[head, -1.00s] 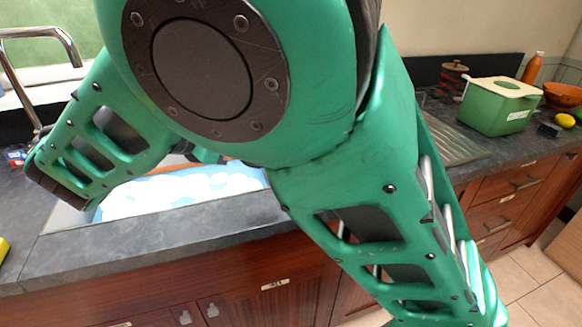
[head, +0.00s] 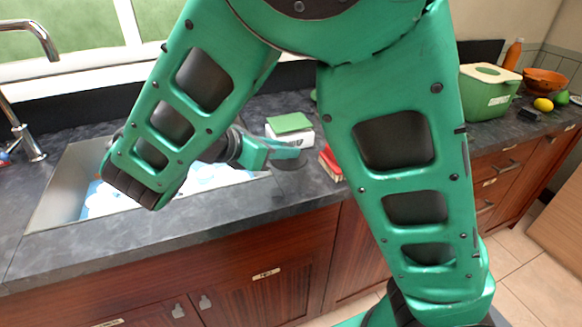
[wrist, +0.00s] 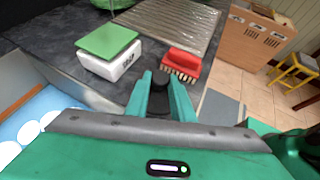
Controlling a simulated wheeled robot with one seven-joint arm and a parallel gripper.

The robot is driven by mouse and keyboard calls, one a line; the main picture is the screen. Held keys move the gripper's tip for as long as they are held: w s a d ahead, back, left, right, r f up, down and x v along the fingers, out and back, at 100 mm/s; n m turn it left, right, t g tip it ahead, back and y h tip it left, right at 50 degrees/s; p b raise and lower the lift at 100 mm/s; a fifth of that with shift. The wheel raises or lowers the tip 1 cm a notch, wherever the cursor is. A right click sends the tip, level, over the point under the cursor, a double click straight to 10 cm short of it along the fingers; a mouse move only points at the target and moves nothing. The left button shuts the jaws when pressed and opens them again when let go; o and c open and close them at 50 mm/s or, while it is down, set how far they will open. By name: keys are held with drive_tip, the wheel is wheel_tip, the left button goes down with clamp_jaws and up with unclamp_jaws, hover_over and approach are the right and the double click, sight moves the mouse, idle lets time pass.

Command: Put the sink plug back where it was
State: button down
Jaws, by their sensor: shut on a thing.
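My gripper (head: 292,155) reaches past the right end of the sink, at the counter in front of the sponge holder. In the wrist view its fingers (wrist: 161,86) are close together around a small dark thing (wrist: 159,103), which looks like the sink plug. In the head view a dark round disc (head: 289,164) shows just under the fingertips, low over the counter or touching it; I cannot tell which. The sink (head: 55,192) on the left holds blue water with white suds (head: 105,203), also seen in the wrist view (wrist: 28,132).
A white holder (wrist: 111,65) with a green sponge (wrist: 107,40) stands beyond my fingers. A red brush (wrist: 181,62) lies close to their right. A ribbed drainboard (wrist: 172,22) is farther back. A green bin (head: 487,95) and bowl (head: 545,82) are at the right.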

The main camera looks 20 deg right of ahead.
sight(303, 155)
drive_tip(key=d, duration=0.1)
drive_tip(key=d+f, duration=0.1)
drive_tip(key=d, duration=0.1)
drive_tip(key=shift+s+f, duration=0.3)
drive_tip(key=shift+f, duration=2.15)
drive_tip(key=c, duration=1.5)
unclamp_jaws()
drive_tip(key=shift+c, duration=0.2)
drive_tip(key=v, duration=1.1)
drive_tip(key=shift+a, duration=0.1)
drive_tip(key=shift+s+a+r, duration=0.2)
drive_tip(key=shift+a+r, duration=0.1)
drive_tip(key=shift+a, duration=0.05)
